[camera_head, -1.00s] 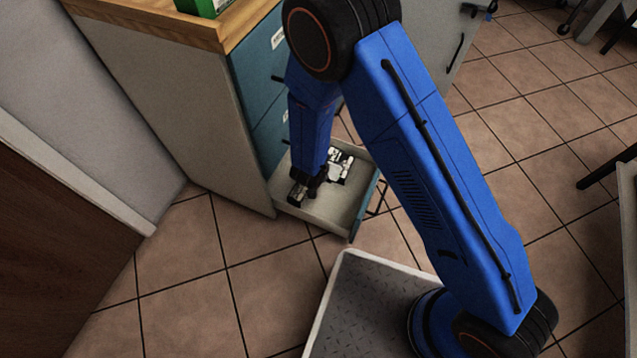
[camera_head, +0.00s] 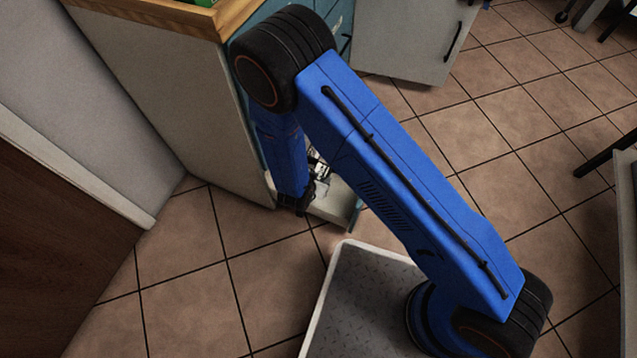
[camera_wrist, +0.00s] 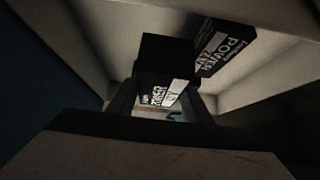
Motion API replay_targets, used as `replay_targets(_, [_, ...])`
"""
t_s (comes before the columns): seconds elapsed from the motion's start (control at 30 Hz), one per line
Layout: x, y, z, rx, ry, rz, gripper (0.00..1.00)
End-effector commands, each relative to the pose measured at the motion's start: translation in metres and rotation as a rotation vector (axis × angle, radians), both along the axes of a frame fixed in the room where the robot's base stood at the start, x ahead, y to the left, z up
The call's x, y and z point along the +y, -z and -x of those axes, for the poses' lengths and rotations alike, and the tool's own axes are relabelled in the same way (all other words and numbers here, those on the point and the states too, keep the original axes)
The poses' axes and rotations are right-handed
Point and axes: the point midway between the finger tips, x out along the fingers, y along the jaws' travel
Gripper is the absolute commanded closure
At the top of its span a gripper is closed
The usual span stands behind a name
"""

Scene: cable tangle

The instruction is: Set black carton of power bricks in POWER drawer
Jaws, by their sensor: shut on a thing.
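My gripper (camera_head: 298,205) reaches down into the open pale drawer (camera_head: 335,209) at the cabinet's base. In the wrist view my gripper (camera_wrist: 162,106) is shut on a black carton (camera_wrist: 166,56) with a white printed label, partly hidden by the fingers. Pale drawer walls surround it; I cannot tell whether it touches the drawer floor. A second black carton (camera_wrist: 226,42), labelled POWER 24V, lies beside it to the upper right. In the head view my arm hides the held carton and much of the drawer.
The cabinet's grey side (camera_head: 175,100) stands left of my arm, under a wooden top (camera_head: 185,18). A grey cabinet (camera_head: 412,45) with a black handle stands behind. Tiled floor (camera_head: 470,140) is open to the right. A brown panel (camera_head: 60,260) is at the far left.

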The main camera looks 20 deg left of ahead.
Motion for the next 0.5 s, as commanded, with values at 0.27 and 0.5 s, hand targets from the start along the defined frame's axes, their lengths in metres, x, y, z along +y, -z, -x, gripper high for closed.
replay_targets(0.27, [-0.001, 0.029, 0.000, 0.001, 0.000, 0.003, 0.88])
replay_targets(0.5, [0.000, 0.040, 0.000, 0.000, -0.001, 0.001, 0.88])
